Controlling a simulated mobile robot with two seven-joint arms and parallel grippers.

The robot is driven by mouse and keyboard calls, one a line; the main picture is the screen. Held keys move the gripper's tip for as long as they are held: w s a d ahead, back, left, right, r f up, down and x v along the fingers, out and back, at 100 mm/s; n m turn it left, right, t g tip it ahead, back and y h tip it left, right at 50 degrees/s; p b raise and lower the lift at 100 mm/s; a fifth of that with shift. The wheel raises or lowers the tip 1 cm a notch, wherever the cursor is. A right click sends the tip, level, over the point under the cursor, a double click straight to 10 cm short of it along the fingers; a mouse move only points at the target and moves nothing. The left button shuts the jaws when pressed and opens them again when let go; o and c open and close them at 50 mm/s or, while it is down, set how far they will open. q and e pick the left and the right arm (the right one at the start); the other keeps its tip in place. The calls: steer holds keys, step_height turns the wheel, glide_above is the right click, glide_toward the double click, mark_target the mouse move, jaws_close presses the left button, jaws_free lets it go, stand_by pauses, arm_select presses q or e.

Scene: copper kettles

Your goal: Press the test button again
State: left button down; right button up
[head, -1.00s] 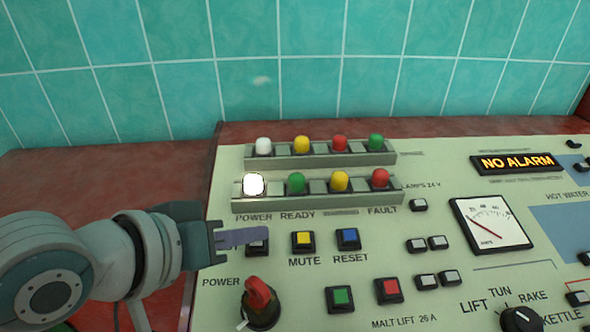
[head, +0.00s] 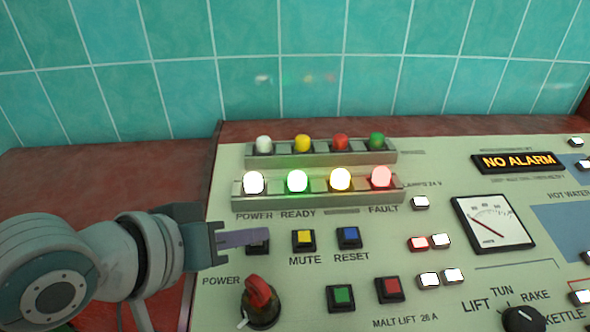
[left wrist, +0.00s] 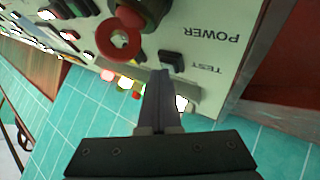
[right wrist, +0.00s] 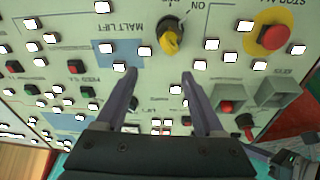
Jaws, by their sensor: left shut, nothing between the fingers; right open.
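The test button (head: 257,248) is a dark square button left of the yellow mute button (head: 303,240), partly hidden by my left fingers. In the left wrist view the test button (left wrist: 171,60) sits beside its TEST label. My left gripper (head: 265,236) is shut and empty, its tips at the button; they appear to touch it. The lower lamp row (head: 318,199) glows white, green, yellow and red. My right gripper (right wrist: 159,74) is open and empty over another part of the panel, seen only in the right wrist view.
A red rotary power switch (head: 259,297) stands up below the test button. An upper lamp row (head: 320,158) is unlit. A display (head: 517,162) reads NO ALARM.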

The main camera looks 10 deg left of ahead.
steer(key=shift+r, duration=0.15)
arm_select(q)
steer(key=shift+s+r+p, duration=0.15)
steer(key=shift+r+p, duration=0.6)
steer(key=shift+p, duration=0.3)
arm_select(e)
steer(key=shift+a+r, duration=0.1)
steer(key=shift+r, duration=0.8)
steer(key=shift+r, duration=0.1)
arm_select(q)
steer(key=r+p, duration=0.2)
steer(key=p, duration=0.1)
steer(key=s+r+p, duration=0.1)
steer(key=r+p, duration=0.2)
steer(key=shift+d, duration=0.15)
arm_select(e)
step_height(320, 180, up, 6)
steer(key=shift+f, duration=0.1)
stand_by(4.7)
